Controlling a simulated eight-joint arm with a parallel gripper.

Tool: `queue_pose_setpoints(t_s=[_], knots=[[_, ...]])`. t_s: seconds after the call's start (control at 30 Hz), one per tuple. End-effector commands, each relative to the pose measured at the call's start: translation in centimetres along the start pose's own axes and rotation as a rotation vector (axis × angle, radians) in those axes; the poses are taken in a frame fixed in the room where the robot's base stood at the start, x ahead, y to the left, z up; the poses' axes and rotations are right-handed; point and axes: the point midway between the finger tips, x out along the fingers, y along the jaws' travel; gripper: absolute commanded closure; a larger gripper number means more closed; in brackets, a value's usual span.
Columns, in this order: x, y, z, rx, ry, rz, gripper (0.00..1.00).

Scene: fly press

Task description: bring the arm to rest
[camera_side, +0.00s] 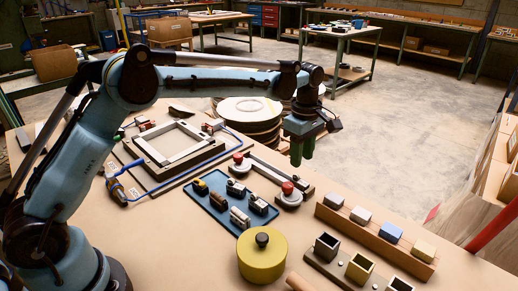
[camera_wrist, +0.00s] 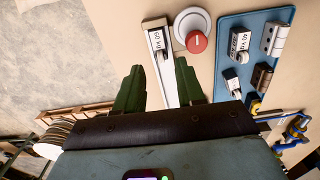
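My gripper (camera_side: 302,158) hangs in the air with its green fingers pointing down, near the far edge of the workbench in the side view. In the wrist view, the two green fingers of my gripper (camera_wrist: 158,76) stand apart. No object is held between them. A grey rail (camera_wrist: 160,55) with a white label lies on the bench beyond the fingertips. My arm is raised and stretches from the lower left over the bench.
A blue tray (camera_side: 215,213) holds several small metal parts. Red-knobbed discs (camera_side: 290,196) stand nearby. A yellow lidded pot (camera_side: 262,262), a wooden rack (camera_side: 375,238) with blocks and a square frame (camera_side: 178,148) are on the bench. Round stacks (camera_side: 250,112) stand beyond it.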

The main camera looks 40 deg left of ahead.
Motion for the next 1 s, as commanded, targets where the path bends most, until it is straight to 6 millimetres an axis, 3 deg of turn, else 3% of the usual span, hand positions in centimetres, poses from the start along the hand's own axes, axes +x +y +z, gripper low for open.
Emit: queue_pose_setpoints(t_s=[0.17,0.5,0.77,1.0], knots=[[-2.7,-1.8,-0.9,0.147,-0.001,0.06,0.62],[-7.4,-7.8,-3.1,0.562,0.053,0.223,0.62],[-8.6,-13.3,-4.5,0.874,0.148,0.333,0.62],[-7.7,-18.4,-5.5,1.156,0.277,0.413,0.62]])
